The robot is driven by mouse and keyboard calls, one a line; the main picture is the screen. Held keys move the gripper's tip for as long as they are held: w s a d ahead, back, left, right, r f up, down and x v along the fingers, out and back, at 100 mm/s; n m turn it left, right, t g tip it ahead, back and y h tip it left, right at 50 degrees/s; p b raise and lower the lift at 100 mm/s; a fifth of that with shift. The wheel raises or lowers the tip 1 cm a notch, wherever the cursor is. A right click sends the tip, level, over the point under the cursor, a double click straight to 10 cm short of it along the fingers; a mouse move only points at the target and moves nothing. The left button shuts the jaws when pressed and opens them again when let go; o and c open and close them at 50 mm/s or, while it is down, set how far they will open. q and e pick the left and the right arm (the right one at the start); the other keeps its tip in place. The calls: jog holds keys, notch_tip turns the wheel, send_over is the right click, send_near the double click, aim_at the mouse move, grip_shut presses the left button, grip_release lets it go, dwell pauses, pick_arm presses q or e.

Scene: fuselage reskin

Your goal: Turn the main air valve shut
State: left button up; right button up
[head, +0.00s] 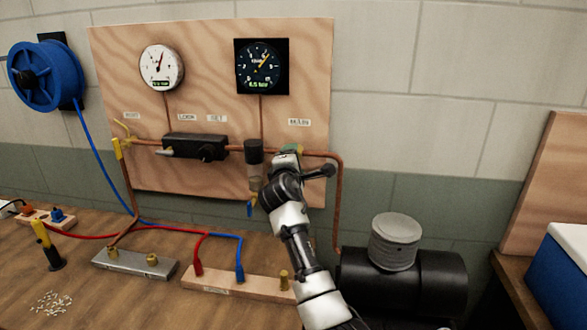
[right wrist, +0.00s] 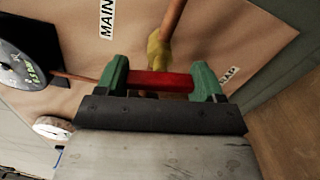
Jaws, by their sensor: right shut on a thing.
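The main air valve shows in the right wrist view as a brass body (right wrist: 158,50) on a copper pipe (right wrist: 172,18), with a red handle (right wrist: 160,83) in front of it. My right gripper (right wrist: 165,84) has its green fingers at both ends of the handle and is shut on it. In this view the handle lies across the direction of the pipe. In the head view my right gripper (head: 290,152) is at the pipe below a small white label (head: 299,122) and hides the valve. The wrist view shows "MAIN" on a label (right wrist: 107,18). My left gripper is not in view.
A wooden panel (head: 210,60) carries a white gauge (head: 162,68), a dark gauge (head: 262,66), a black regulator block (head: 195,147) and a filter (head: 253,152). A black tank (head: 440,280) stands below right. Manifolds and hoses lie on the bench (head: 110,295) at left.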

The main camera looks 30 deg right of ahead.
jog(key=shift+f+m+b, duration=0.15)
jog(key=shift+m+b, duration=0.5)
jog(key=shift+m, duration=0.55)
jog(key=o, duration=0.9)
jog(key=shift+o, duration=0.2)
jog(key=shift+s, duration=0.1)
jog(key=b+v, duration=0.2)
jog(key=v, duration=0.8)
jog(key=shift+s+a, duration=0.25)
jog(key=shift+a, duration=0.05)
